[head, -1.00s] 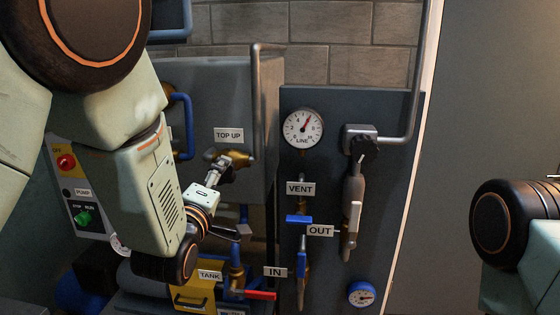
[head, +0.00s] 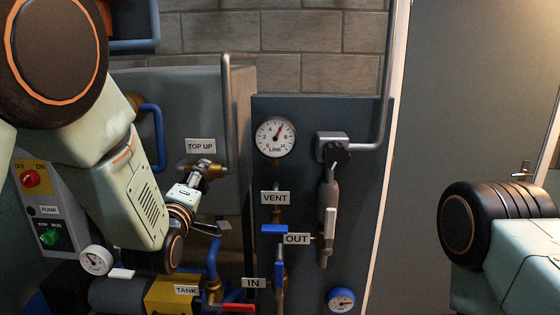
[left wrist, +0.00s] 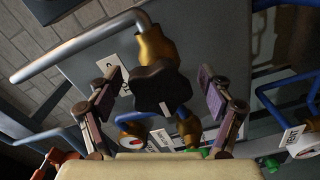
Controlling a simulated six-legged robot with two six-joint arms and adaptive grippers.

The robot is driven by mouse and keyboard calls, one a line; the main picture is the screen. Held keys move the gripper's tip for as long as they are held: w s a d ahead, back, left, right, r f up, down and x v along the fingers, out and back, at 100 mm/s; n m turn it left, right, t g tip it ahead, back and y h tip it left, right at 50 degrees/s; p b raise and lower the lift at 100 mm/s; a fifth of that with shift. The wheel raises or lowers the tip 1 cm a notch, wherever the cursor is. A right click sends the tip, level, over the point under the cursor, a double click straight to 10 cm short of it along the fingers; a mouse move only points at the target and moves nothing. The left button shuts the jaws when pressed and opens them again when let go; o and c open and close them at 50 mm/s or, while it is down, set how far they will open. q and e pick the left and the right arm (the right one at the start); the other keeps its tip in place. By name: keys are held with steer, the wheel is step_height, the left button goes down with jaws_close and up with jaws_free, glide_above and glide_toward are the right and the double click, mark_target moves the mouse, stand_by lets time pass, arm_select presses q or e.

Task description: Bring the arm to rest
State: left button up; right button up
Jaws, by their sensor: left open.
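My left gripper (head: 213,200) is just in front of and below the brass TOP UP valve (head: 208,172). In the left wrist view the two fingers of the gripper (left wrist: 160,95) are spread wide, with nothing held between them. The valve's black lobed knob (left wrist: 157,88) shows between the fingers, and I see no finger touching it. My left arm comes down from the upper left in the head view. Part of my right arm (head: 500,240) shows at the right edge, and its gripper is out of view.
The dark panel carries the LINE gauge (head: 275,137), the blue VENT handle (head: 274,229) and the OUT valve (head: 329,225). A red handle (head: 239,308) is below the gripper. The pump box (head: 45,215) is at left.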

arm_select(q)
steer(key=s, duration=0.7)
steer(key=w, duration=0.7)
steer(key=m, duration=0.3)
steer(key=shift+m, duration=0.4)
steer(key=m, duration=0.4)
steer(key=shift+a+f+m+p, duration=0.15)
steer(key=shift+m+p, duration=0.15)
steer(key=shift+p, duration=0.05)
steer(key=m, duration=0.4)
steer(key=shift+a+m+p, duration=0.1)
steer(key=shift+m+p, duration=0.2)
steer(key=shift+p, duration=0.1)
steer(key=m+p, duration=0.1)
steer(key=m, duration=0.3)
steer(key=shift+a+m, duration=0.15)
steer(key=shift+m, duration=0.15)
steer(key=s, duration=0.3)
steer(key=shift+s+b, duration=0.3)
steer(key=shift+b, duration=0.05)
